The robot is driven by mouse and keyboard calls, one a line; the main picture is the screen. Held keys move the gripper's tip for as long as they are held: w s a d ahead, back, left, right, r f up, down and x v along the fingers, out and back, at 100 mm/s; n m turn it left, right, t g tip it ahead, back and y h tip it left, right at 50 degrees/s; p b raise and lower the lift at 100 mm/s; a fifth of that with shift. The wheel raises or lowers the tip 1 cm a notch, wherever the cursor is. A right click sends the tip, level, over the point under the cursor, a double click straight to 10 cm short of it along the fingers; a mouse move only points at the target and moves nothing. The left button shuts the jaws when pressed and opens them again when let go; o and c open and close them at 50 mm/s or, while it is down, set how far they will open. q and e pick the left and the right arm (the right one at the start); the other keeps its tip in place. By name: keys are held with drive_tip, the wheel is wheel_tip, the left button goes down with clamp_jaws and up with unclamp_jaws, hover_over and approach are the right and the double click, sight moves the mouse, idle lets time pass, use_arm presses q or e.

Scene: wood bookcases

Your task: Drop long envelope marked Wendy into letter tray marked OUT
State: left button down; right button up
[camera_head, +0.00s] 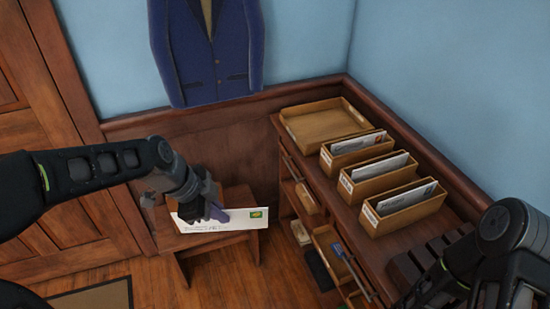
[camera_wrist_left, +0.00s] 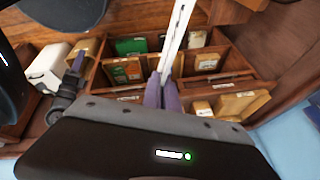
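My left gripper (camera_head: 215,212) is shut on a long white envelope (camera_head: 240,226) with a green-and-yellow stamp. It holds the envelope in front of a low wooden stool, left of the cabinet. The writing on it is too small to read. In the left wrist view the fingers (camera_wrist_left: 163,90) pinch the envelope (camera_wrist_left: 177,38), seen edge-on. A flat wooden letter tray (camera_head: 318,126) lies empty at the far end of the cabinet top; its small label is unreadable. The left gripper is left of and below this tray. My right arm is at lower right; its finger opening is unclear.
Three wooden boxes with upright envelopes, the middle one (camera_head: 350,187) among them, line the cabinet top (camera_head: 343,214). A drawer with a blue-handled tool (camera_head: 343,256) stands open below. The stool (camera_head: 238,194) is under the envelope. A blue jacket (camera_head: 207,60) hangs on the wall.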

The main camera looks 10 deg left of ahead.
use_arm(q)
drive_tip(key=f+n, duration=0.1)
drive_tip(key=n, duration=0.1)
drive_tip(key=f+n+t+y, duration=0.1)
drive_tip(key=n, duration=0.1)
drive_tip(key=shift+w+a+f+y, duration=0.1)
drive_tip(key=shift+w+a+y, duration=0.05)
drive_tip(key=shift+w+y, duration=0.2)
drive_tip(key=w+n, duration=0.1)
drive_tip(key=n, duration=0.1)
drive_tip(key=w+f+n+y, duration=0.1)
drive_tip(key=n, duration=0.1)
drive_tip(key=n+y, duration=0.1)
drive_tip(key=n, duration=0.1)
drive_tip(key=shift+w+f+t, duration=0.25)
drive_tip(key=shift+w+t, duration=0.05)
drive_tip(key=shift+w, duration=0.1)
drive_tip(key=w+n+y, duration=0.1)
drive_tip(key=n, duration=0.1)
drive_tip(key=w+d+n, duration=0.1)
drive_tip(key=w+n, duration=0.1)
drive_tip(key=w+d+n+y, duration=0.1)
drive_tip(key=shift+w+d+n+g+y, duration=0.2)
drive_tip(key=shift+d+n+g+y, duration=0.05)
drive_tip(key=shift+n+g+y, duration=0.15)
